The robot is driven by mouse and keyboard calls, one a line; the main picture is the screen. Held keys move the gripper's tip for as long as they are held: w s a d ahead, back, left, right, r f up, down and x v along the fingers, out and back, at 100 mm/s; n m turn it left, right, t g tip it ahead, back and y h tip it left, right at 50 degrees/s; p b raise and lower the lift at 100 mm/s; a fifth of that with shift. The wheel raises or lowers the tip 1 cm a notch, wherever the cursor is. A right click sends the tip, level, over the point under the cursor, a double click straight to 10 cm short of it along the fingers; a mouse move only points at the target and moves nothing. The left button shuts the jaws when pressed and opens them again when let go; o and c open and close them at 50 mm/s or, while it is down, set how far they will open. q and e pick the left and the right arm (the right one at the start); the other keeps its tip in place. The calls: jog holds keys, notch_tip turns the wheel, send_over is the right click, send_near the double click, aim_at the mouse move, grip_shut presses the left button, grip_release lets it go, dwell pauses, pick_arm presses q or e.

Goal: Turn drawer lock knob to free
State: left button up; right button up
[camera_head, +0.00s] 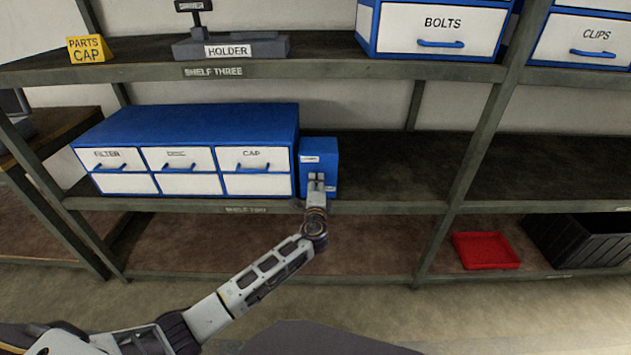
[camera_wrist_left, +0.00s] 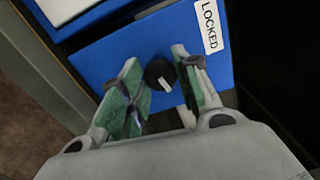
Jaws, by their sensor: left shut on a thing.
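The drawer lock knob (camera_wrist_left: 158,72) is a round black knob with a white mark, on the blue face of a small lock box (camera_head: 319,152). In the left wrist view its white mark lies on its lower right side. A white label reading LOCKED (camera_wrist_left: 210,25) sits to the knob's upper right. My left gripper (camera_head: 317,180) is at the front of the lock box and hides the knob in the head view. Its fingers, with green pads, are shut on the knob, one on each side (camera_wrist_left: 161,82). My right gripper is not in view.
A blue drawer cabinet (camera_head: 190,122) with white drawers, one labelled CAP, stands left of the lock box on shelf two. The shelf right of the box is clear. A red tray (camera_head: 486,250) and a black crate (camera_head: 580,240) stand lower right.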

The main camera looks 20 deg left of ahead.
pick_arm(q)
jog(key=shift+d+m+p, duration=0.1)
jog(key=shift+m+p, duration=0.8)
jog(key=shift+m, duration=0.4)
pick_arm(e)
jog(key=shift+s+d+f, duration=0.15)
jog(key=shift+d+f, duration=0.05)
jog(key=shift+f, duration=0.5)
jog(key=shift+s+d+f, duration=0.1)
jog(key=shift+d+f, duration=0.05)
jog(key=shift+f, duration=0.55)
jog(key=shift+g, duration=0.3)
pick_arm(q)
jog(key=o, duration=1)
jog(key=shift+s, duration=0.15)
jog(key=shift+v, duration=5.85)
